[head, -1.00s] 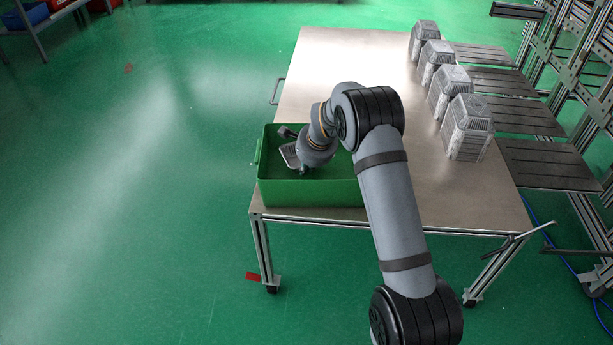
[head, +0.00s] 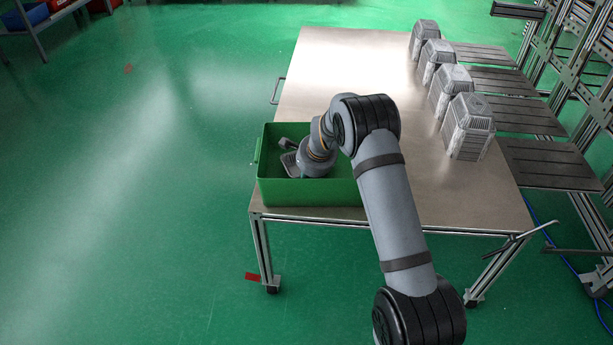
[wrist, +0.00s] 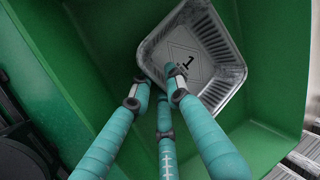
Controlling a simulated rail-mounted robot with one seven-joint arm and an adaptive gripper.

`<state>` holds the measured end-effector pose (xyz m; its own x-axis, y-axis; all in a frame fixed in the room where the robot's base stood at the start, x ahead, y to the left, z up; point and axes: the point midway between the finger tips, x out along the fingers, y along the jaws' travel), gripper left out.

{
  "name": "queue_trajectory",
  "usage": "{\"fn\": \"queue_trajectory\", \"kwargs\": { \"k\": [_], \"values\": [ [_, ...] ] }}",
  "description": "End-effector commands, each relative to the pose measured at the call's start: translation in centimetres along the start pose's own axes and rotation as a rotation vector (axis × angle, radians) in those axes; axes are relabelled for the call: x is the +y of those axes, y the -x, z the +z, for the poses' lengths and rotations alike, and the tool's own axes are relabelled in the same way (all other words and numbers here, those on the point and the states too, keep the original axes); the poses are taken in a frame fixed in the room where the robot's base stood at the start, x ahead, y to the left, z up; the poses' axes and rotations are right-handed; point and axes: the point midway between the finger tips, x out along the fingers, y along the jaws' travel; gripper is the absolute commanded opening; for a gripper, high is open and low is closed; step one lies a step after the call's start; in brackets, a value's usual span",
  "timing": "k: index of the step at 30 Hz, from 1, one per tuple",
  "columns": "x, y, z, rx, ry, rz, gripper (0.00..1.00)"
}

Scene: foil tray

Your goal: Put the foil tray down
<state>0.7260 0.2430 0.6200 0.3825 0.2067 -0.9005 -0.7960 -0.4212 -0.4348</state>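The foil tray (wrist: 207,60) is a shallow silver tray with a printed "1" on its floor. In the wrist view it lies inside the outline of the green crate (wrist: 275,75), turned at an angle to the crate walls. My gripper (wrist: 163,88) has teal fingers and is shut on the tray's near rim. The fingertips partly hide that rim. In the head view the tray (head: 290,165) shows as a small grey shape inside the green crate (head: 312,193), beside my wrist. I cannot tell whether the tray touches the crate floor.
The crate stands at the near left corner of a metal table (head: 335,70). Several grey stacks (head: 468,128) stand along the table's right side, before dark shelves (head: 548,163) on a rack. The middle of the table is clear.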

Motion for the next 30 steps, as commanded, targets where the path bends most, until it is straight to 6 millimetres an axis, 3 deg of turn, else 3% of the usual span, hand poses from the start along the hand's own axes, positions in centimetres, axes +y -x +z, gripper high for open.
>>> {"fn": "queue_trajectory", "kwargs": {
  "k": [8,21,30],
  "values": [
    [-0.3,1.8,0.0,0.001,0.0,-0.003,0.16],
    [-0.3,10.6,0.0,0.001,0.0,-0.003,0.16],
    [-0.1,12.3,0.0,0.0,0.0,0.0,0.16]
  ]
}}
